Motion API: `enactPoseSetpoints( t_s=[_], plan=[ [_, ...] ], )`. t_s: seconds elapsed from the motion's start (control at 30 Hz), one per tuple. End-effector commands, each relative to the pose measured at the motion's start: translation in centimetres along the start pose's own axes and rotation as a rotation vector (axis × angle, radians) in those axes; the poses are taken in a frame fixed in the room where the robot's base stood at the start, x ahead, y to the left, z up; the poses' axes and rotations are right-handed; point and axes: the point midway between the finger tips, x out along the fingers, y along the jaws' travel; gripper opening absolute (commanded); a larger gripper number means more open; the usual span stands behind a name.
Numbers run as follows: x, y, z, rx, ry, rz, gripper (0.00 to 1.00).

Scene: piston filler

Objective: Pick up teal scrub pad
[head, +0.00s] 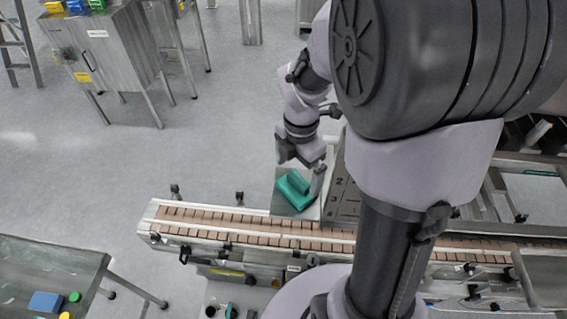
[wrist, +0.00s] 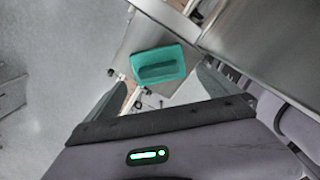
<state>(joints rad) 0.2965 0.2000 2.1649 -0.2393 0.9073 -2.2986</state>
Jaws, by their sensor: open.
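The teal scrub pad (head: 294,190) lies on a small grey metal plate (head: 284,207) beside the conveyor, with a raised grip along its top. In the wrist view the pad (wrist: 158,64) sits ahead of my gripper, between the lines of its two fingers. My gripper (head: 302,176) is just above the pad in the head view, with one finger at its right side. It is open and empty, and its fingers (wrist: 160,92) spread to either side in the wrist view. Whether a finger touches the pad cannot be told.
A conveyor (head: 245,228) with brown slats and side rails runs just in front of the plate. A metal machine housing (wrist: 280,40) stands close on the right. A steel table (head: 40,275) with a blue block (head: 45,302) is at lower left. Open floor lies left.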

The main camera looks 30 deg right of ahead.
Motion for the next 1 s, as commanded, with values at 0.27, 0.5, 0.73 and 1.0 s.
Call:
enactPoseSetpoints(
  t_s=[0.27, 0.5, 0.73, 1.0],
  plan=[
    [4.7, 0.2, 0.4, 0.001, 0.001, -0.002, 1.0],
    [6.0, 0.3, 0.5, 0.001, -0.001, 0.002, 1.0],
    [6.0, 0.3, 0.4, 0.001, -0.001, 0.002, 0.72],
    [5.9, 0.3, 0.4, 0.001, -0.001, 0.002, 0.43]
  ],
)
